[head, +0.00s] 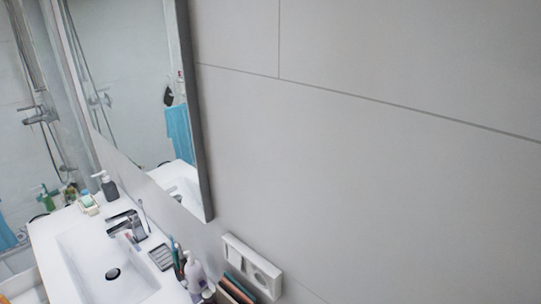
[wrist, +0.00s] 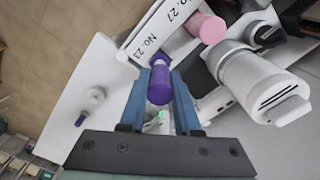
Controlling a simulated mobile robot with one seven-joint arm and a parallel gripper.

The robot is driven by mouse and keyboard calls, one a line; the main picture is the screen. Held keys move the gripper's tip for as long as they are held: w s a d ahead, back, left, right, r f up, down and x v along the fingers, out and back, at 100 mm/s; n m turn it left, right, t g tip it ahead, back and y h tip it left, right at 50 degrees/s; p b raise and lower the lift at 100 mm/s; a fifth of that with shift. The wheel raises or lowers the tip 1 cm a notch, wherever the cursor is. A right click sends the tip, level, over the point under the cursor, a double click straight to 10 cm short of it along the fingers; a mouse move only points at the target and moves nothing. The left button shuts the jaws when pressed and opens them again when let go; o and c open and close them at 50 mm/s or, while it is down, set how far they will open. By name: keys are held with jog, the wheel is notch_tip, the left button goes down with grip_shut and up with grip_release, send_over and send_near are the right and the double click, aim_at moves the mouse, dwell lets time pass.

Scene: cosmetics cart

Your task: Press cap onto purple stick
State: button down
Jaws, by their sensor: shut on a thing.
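The purple stick (wrist: 159,84) is in the wrist view, lying lengthwise between the two blue fingers of my gripper (wrist: 162,76). My gripper is shut on it. Its darker, rounded end faces the camera, and its far end is near the white holder's edge by the label "No. 23". I cannot tell whether it touches the holder. The head view shows neither my gripper nor the stick.
A large white canister (wrist: 262,84) stands close on the right. The head view shows a sink (head: 105,262), a mirror and a bare tiled wall.

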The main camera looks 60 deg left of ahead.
jog(key=shift+f+b, duration=0.35)
jog(key=shift+f, duration=0.95)
dwell(1.0)
jog(key=shift+c, duration=0.3)
grip_release()
dwell(0.3)
jog(key=shift+r, duration=0.1)
jog(key=shift+r+p, duration=0.45)
jog(key=shift+r, duration=3.5)
jog(key=shift+c, duration=0.2)
grip_shut()
